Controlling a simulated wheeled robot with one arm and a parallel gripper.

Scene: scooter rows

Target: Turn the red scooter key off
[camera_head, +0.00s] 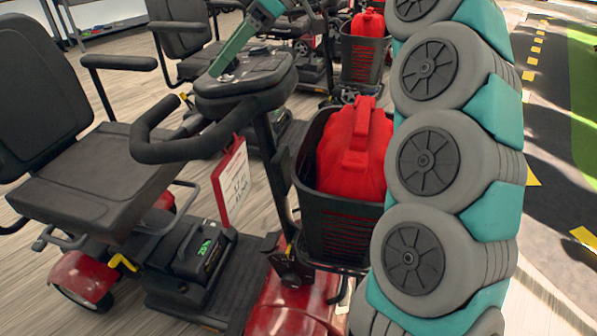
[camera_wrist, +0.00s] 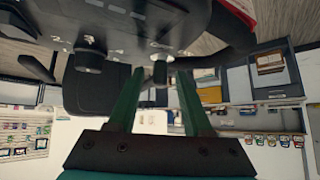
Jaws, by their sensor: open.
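The red scooter (camera_head: 290,305) stands in the left and middle of the head view, with a black seat, black handlebar and dark control console (camera_head: 250,82). The console also fills the top of the wrist view (camera_wrist: 125,22). A small grey key or knob (camera_wrist: 160,72) sticks out of the console in the wrist view. My gripper (camera_head: 219,70) reaches down over the console top. In the wrist view my gripper (camera_wrist: 160,80) is open, with one green finger on each side of the key. Whether either finger touches it I cannot tell. In the head view the key is too small to make out.
A dark knob (camera_wrist: 91,56) sits left of the key in the wrist view. A red-framed tag (camera_head: 231,182) hangs below the console. More scooters stand behind. My grey and teal arm covers the right.

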